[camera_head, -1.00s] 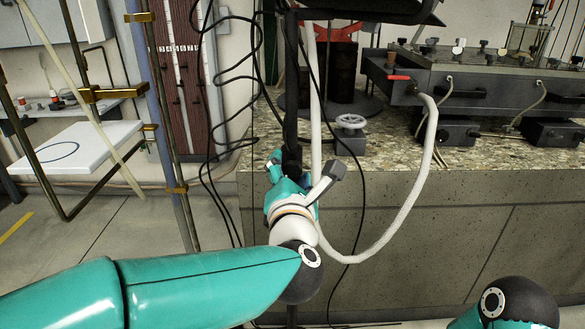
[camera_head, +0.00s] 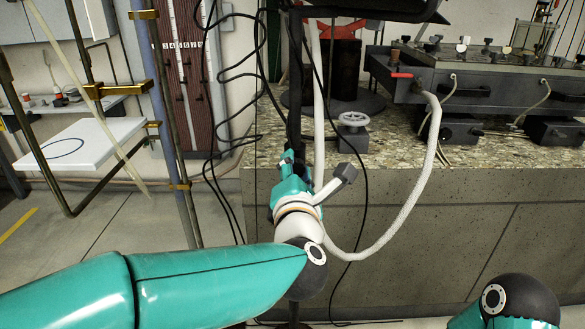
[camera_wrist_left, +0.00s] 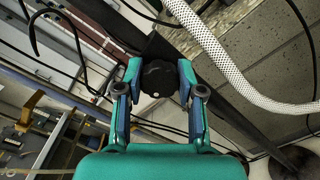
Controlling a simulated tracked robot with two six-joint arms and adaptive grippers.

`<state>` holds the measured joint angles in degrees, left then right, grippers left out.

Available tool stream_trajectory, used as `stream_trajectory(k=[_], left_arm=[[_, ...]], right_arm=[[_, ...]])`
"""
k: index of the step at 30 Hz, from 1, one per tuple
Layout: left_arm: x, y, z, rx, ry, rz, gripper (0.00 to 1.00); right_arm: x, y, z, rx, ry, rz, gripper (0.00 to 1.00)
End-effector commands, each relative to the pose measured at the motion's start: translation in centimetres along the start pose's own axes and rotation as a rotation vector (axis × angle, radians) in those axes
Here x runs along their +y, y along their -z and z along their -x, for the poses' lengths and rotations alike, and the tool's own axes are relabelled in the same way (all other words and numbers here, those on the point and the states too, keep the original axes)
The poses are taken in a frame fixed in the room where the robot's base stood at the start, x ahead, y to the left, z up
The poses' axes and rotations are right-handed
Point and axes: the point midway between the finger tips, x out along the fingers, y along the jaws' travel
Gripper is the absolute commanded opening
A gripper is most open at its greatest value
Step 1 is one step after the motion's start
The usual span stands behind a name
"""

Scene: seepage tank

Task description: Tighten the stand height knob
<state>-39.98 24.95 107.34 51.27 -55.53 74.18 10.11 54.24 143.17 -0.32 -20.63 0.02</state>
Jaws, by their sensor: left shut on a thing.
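The stand height knob is a round black lobed knob (camera_wrist_left: 158,78) in the left wrist view, on the dark post of the stand (camera_head: 294,100). My left gripper (camera_wrist_left: 159,76) has one teal fingertip on each side of the knob and is shut on it. In the head view my left gripper (camera_head: 289,170) is at the lower part of the post, and the knob is hidden behind the gripper and wrist. My right gripper is out of view; only a part of my right arm shows at the lower right.
A white braided hose (camera_head: 424,180) loops down right of the post, and thin black cables hang close by. A stone-topped bench (camera_head: 400,160) stands behind, with a white handwheel (camera_head: 353,119) near its front edge. Metal poles (camera_head: 163,110) stand to the left.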

Motion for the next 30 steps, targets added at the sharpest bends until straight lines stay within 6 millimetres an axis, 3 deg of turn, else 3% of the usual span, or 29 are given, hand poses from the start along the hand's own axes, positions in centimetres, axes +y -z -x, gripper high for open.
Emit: stream_trajectory(k=[30], left_arm=[[-0.5,-0.1,0.1,-0.008,0.01,-0.937,0.03]], right_arm=[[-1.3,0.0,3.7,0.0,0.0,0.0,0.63]])
